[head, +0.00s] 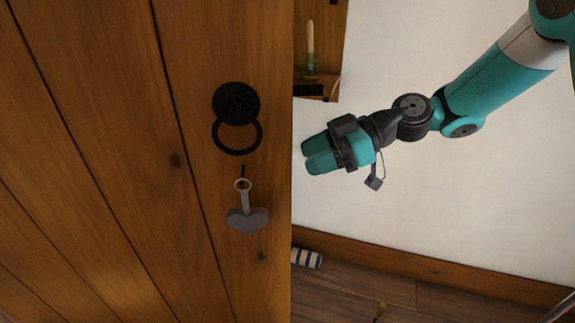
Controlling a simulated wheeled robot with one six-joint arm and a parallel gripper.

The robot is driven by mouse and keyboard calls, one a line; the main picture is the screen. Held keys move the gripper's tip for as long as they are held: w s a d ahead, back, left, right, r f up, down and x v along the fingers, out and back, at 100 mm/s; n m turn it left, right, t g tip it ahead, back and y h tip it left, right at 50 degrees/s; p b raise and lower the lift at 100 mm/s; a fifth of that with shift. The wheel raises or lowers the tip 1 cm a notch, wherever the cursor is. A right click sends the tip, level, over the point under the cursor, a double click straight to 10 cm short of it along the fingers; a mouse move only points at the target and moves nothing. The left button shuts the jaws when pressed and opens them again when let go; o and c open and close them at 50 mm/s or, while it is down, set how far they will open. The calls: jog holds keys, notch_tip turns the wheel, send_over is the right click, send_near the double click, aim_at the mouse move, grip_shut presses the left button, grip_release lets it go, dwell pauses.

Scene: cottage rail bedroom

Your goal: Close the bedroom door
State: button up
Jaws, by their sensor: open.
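The wooden bedroom door (110,150) fills the left half of the head view, close to me, with its free edge running down the middle. My gripper (308,157) is just right of the door's edge, at about the height between ring and key, pointing left. It is open and holds nothing visible. Whether it touches the door is unclear.
A white wall (450,190) with a wooden skirting board (430,268) lies behind my arm. A small wooden shelf (318,91) with a candle (310,45) is past the door's edge. A blue-and-white striped object (307,258) lies on the dark plank floor (350,297).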

aim_at(287, 168)
jog(key=x, duration=0.6)
grip_shut()
jog(key=shift+d, duration=0.15)
